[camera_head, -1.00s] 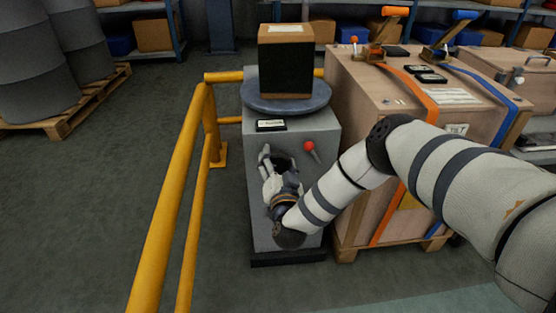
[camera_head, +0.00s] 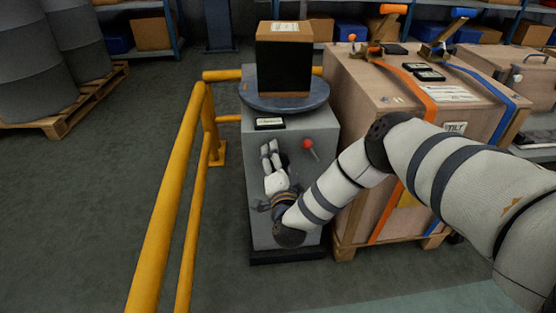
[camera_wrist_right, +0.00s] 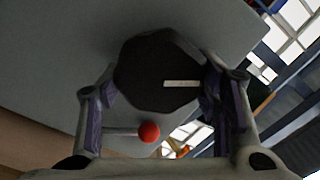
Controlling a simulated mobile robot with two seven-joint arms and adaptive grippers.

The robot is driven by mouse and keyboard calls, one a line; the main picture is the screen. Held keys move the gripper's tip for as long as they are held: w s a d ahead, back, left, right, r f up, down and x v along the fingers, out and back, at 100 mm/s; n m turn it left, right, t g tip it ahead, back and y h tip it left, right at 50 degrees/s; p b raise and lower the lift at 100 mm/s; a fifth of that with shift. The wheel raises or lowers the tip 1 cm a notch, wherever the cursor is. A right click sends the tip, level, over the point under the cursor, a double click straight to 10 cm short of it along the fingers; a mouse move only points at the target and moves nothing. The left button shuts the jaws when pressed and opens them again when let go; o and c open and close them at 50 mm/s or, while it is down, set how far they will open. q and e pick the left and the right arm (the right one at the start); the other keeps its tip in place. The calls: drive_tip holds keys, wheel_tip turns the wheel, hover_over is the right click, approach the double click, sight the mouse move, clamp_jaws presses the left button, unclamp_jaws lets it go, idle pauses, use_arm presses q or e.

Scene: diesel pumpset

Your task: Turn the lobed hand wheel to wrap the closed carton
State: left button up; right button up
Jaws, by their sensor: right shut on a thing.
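The carton (camera_head: 284,56) stands closed and upright on the round turntable (camera_head: 307,101) of a grey machine (camera_head: 314,183). Black wrap covers the visible sides below a brown upper band; the top is brown with a white label. My right gripper (camera_head: 270,150) is at the machine's front face. In the wrist view the dark lobed hand wheel (camera_wrist_right: 150,78), with a pale mark on its face, sits between the two fingers of my right gripper (camera_wrist_right: 158,85), which is shut on it. In the head view the gripper hides the wheel. My left gripper is not in view.
A red-knobbed lever (camera_head: 309,144) sticks out of the machine face, close to my right gripper; its red ball shows in the wrist view (camera_wrist_right: 149,132). A strapped wooden crate (camera_head: 370,105) stands right of the machine. A yellow guard rail (camera_head: 183,170) runs on the left.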

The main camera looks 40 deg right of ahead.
idle(0.3)
drive_tip(key=o, duration=1.2)
drive_tip(key=shift+c, duration=0.2)
drive_tip(key=v, duration=1.2)
drive_tip(key=shift+s, duration=0.1)
